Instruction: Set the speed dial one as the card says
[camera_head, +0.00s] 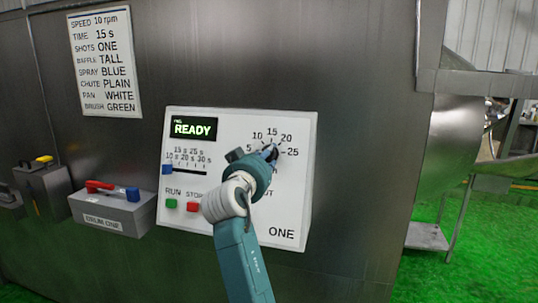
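The card (104,62) on the steel wall at the upper left reads "SPEED 10 rpm" in its top line. The white control panel marked ONE (300,205) carries the speed dial (274,141), with a scale showing 5, 10, 15, 20 and 25. One arm, which looks like my right, rises from the bottom. Its gripper (255,156) is in front of the dial and covers most of it. The knob and its pointer are largely hidden, so the setting and any grip on it cannot be told. My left gripper is not in view.
The panel also has a green READY display (195,128), a time slider with a blue knob (167,169), a green RUN button (171,203) and a red STOP button (193,207). A grey box (118,214) with a red-and-blue handle stands left. A steel drum (449,145) is right.

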